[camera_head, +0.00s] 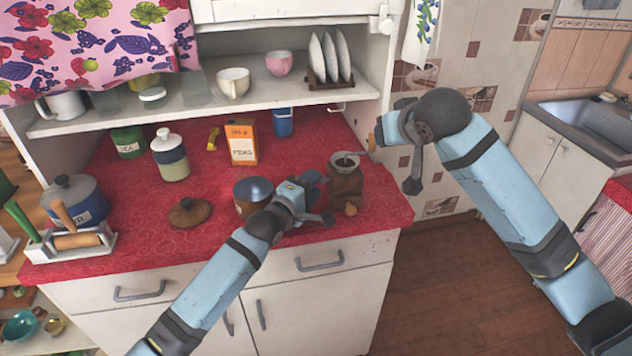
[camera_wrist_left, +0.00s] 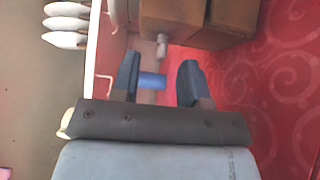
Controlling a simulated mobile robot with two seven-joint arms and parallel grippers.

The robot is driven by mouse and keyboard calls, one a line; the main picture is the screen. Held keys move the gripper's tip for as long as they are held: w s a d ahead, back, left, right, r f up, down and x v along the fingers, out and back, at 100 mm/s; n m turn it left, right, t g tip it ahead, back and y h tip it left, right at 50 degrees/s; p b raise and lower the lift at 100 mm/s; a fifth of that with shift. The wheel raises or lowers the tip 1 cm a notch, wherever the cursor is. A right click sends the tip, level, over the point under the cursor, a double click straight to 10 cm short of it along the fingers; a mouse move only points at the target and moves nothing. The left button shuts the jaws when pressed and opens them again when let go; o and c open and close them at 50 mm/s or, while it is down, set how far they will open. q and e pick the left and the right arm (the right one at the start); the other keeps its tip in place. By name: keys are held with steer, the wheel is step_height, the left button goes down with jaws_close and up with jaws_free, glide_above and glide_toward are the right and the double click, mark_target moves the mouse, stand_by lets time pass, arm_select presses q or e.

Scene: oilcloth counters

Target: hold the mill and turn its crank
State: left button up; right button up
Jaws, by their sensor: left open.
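The mill (camera_head: 347,187) is a brown wooden box with a metal bowl on top, upright near the counter's right front corner. A crank (camera_head: 346,160) seems to lie across its top, small in this view. My left gripper (camera_head: 325,199) is open and empty just left of the mill. In the left wrist view the open fingers (camera_wrist_left: 158,84) show with brown wood, likely the mill (camera_wrist_left: 183,18), at the top edge beyond them. My right gripper (camera_head: 392,150) is raised to the right of the mill, apart from it; its jaws are unclear.
An orange box (camera_head: 241,141), a blue tin (camera_head: 283,123) and a white jar (camera_head: 170,158) stand behind. A brown lid (camera_head: 190,211) lies at left. The shelf (camera_head: 210,110) overhangs the back.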

arm_select(q)
steer(key=shift+x, duration=0.9)
jaws_close()
arm_select(e)
steer(key=shift+o, duration=0.4)
